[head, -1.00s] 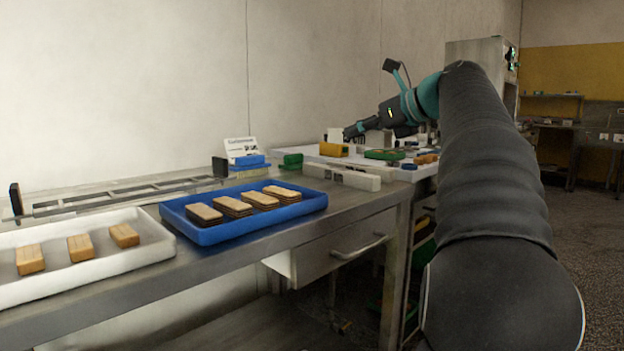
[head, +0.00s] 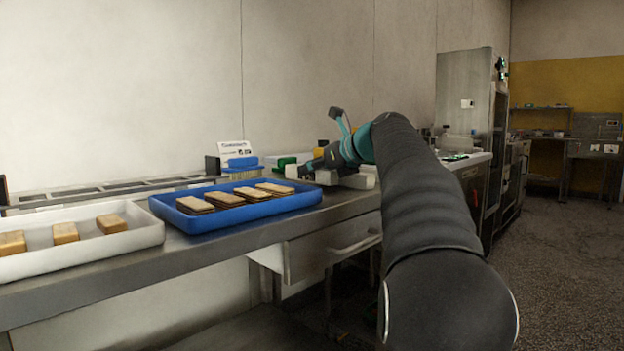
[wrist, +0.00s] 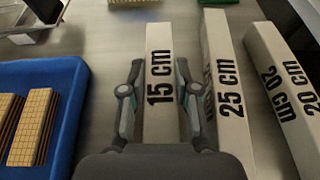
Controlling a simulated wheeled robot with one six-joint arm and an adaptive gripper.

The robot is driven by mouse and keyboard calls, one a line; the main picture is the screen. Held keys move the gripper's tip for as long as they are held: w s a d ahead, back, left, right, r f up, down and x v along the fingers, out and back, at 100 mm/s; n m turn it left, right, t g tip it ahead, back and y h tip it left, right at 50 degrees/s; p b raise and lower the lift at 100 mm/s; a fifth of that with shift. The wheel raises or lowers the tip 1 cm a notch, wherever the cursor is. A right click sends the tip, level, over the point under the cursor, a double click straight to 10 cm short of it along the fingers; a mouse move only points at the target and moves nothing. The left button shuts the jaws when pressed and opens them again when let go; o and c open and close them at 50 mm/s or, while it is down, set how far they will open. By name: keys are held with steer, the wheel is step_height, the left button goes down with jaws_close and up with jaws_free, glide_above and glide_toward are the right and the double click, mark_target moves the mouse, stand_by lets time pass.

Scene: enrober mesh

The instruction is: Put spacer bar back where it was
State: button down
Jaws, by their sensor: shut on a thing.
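A white spacer bar (wrist: 159,45) marked "15 cm" lies between the fingers of my gripper (wrist: 160,70) in the wrist view. My gripper is shut on it, one finger against each long side. In the head view my gripper (head: 308,168) is low over the steel bench, just beyond the blue tray; the held bar cannot be made out there. To the right in the wrist view lie a "25 cm" bar (wrist: 218,45) and a "20 cm" bar (wrist: 268,50), apart from the held one. I cannot tell whether the held bar touches the bench.
A blue tray (head: 240,212) of layered wafers is close left of my gripper. A white tray (head: 150,236) with wooden-looking blocks is further left. A sign (head: 230,149) and a blue-lidded tub (head: 243,168) stand behind. Bare steel bench (wrist: 103,55) shows between blue tray and bar.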

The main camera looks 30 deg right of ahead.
steer(key=shift+f, duration=0.4)
steer(key=shift+f, duration=0.15)
steer(key=c, duration=0.9)
jaws_free()
steer(key=shift+o, duration=0.2)
steer(key=shift+r, duration=0.2)
steer(key=p+v, duration=0.2)
steer(key=v, duration=1)
steer(key=shift+s+f, duration=0.1)
